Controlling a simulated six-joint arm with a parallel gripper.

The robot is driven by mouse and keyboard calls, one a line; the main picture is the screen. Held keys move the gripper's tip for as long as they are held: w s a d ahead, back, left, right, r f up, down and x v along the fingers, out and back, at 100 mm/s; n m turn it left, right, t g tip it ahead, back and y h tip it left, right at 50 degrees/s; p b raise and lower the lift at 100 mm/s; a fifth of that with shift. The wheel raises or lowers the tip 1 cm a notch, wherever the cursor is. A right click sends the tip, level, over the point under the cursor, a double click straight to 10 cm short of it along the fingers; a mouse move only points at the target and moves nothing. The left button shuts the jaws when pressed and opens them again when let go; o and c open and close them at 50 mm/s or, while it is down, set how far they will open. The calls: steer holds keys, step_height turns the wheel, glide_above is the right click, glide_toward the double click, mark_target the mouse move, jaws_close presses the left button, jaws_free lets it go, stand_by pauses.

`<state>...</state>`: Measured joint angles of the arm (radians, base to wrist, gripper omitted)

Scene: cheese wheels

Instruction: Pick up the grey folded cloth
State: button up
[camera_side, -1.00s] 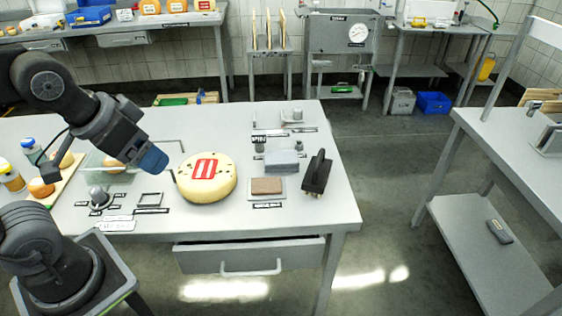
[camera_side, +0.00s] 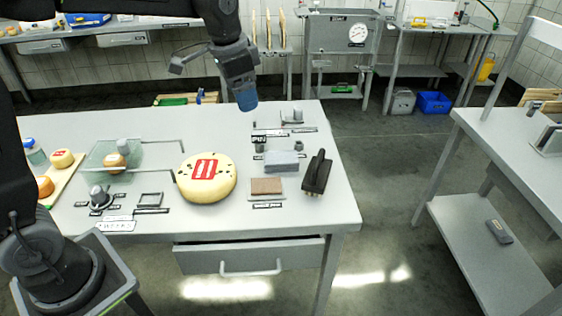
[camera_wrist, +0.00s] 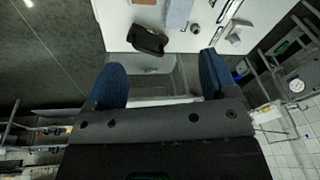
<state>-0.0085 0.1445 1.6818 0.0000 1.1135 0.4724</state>
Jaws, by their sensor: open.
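The grey folded cloth (camera_side: 281,160) lies flat on the steel table, right of the cheese wheel. It also shows at the top edge of the wrist view (camera_wrist: 178,13), partly cut off. My gripper (camera_side: 246,100) is raised above the far part of the table, up and left of the cloth in the side view, and apart from it. In the wrist view its two blue fingers (camera_wrist: 161,78) stand wide apart with nothing between them.
A cheese wheel (camera_side: 206,178) with a red label is to the left. Small metal parts (camera_side: 292,116) stand behind the cloth.

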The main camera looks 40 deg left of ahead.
steer(key=w+f+m+g, duration=0.1)
steer(key=w+f, duration=0.3)
steer(key=w, duration=0.2)
steer(key=m+g, duration=0.1)
steer(key=m, duration=0.2)
glide_above(281, 157)
step_height(281, 157, down, 8)
step_height(281, 157, down, 14)
steer(key=shift+f, duration=0.1)
steer(key=c, duration=0.7)
